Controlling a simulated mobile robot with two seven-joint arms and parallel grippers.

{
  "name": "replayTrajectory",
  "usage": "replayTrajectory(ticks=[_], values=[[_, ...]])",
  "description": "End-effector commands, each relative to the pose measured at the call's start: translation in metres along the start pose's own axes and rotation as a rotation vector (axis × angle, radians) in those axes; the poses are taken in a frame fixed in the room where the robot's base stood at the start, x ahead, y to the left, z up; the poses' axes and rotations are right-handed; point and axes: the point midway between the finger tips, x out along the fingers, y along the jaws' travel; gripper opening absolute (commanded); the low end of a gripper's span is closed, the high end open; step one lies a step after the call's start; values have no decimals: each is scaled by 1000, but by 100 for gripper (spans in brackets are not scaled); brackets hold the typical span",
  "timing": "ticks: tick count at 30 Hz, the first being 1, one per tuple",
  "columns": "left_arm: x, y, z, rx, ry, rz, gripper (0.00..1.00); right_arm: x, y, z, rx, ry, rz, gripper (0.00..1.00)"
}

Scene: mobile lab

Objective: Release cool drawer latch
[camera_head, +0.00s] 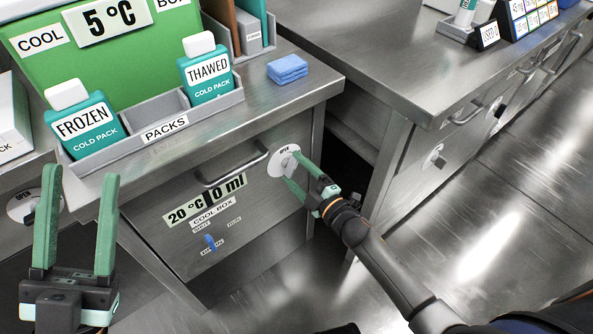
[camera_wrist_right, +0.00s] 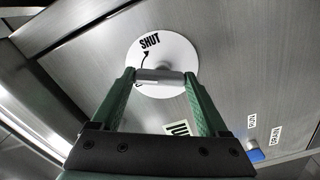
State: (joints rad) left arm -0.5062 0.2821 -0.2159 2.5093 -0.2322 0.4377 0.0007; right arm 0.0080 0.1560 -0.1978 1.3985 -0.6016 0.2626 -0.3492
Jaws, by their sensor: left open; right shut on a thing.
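In the right wrist view the dial (camera_wrist_right: 178,50) shows "SHUT" and a curved arrow. My right gripper (camera_head: 294,167) is shut on the grey latch knob (camera_wrist_right: 160,76), with one green finger on each side. My left gripper (camera_head: 80,185) is open and empty at the lower left, apart from the drawer.
A bar handle (camera_head: 236,170) crosses the drawer's top, and a blue slider (camera_head: 210,242) sits below the labels. Frozen (camera_head: 84,125) and thawed (camera_head: 207,75) cold packs stand in a grey tray above. Blue cloths (camera_head: 287,68) lie nearby. Open floor (camera_head: 470,250) is at right.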

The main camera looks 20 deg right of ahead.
Motion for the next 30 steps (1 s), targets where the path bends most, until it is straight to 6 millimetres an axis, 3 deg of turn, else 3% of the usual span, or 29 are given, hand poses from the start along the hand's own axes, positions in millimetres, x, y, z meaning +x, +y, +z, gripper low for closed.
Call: replayTrajectory(ticks=[15,30], values=[[-5,3,6,-14,2,-1,50,0,-1,-2,-390,2,1,22],[-6,5,6,-18,7,4,50,0,-1,-3,-498,3,1,22]])
